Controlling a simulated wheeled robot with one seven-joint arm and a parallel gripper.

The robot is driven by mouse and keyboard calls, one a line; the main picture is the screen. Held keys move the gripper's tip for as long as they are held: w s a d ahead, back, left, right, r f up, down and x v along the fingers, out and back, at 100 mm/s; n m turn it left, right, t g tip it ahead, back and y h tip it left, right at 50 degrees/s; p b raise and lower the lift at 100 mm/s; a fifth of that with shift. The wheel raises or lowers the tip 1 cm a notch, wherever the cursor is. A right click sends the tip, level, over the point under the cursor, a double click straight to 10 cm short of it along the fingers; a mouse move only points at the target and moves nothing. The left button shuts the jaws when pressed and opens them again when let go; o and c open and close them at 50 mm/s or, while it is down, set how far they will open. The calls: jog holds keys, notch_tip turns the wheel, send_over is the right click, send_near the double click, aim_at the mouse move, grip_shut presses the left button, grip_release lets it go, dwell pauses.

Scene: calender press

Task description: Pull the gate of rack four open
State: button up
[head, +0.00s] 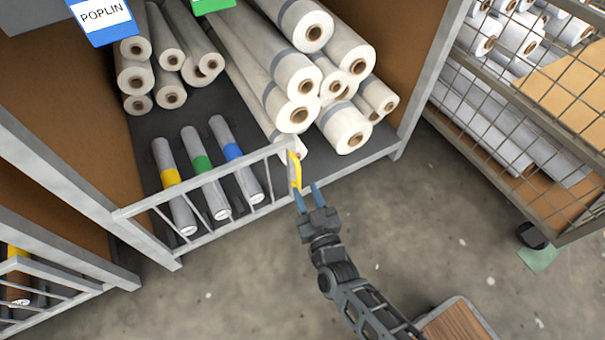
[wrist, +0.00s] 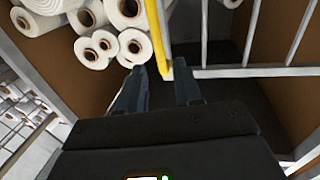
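The low grey barred gate (head: 232,205) stands across the left part of the rack's front, roughly in line with it. No rack number is readable. A yellow upright handle (head: 294,170) is at the gate's right end, and it also shows in the wrist view (wrist: 158,38). My gripper (head: 307,190) is in front of the handle with its two fingers apart and nothing held. In the wrist view, the handle's lower end appears in the gap between the fingertips (wrist: 160,82). I cannot tell whether it lies between them or just beyond.
Several white fabric rolls (head: 342,125) fill the rack's right side. Three rolls with yellow, green and blue bands (head: 203,173) lie behind the gate. A wire-mesh cart (head: 545,125) stands at right. Another barred rack (head: 45,285) is at lower left. The concrete floor in front (head: 220,300) is clear.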

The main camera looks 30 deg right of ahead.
aim_at(299, 174)
jog(key=w, duration=0.3)
jog(key=w+d+b, duration=0.1)
jog(key=w, duration=0.3)
jog(key=shift+d+b, duration=0.2)
jog(key=shift+b, duration=0.1)
jog(key=shift+c, duration=0.4)
jog(key=shift+r, duration=0.1)
grip_shut()
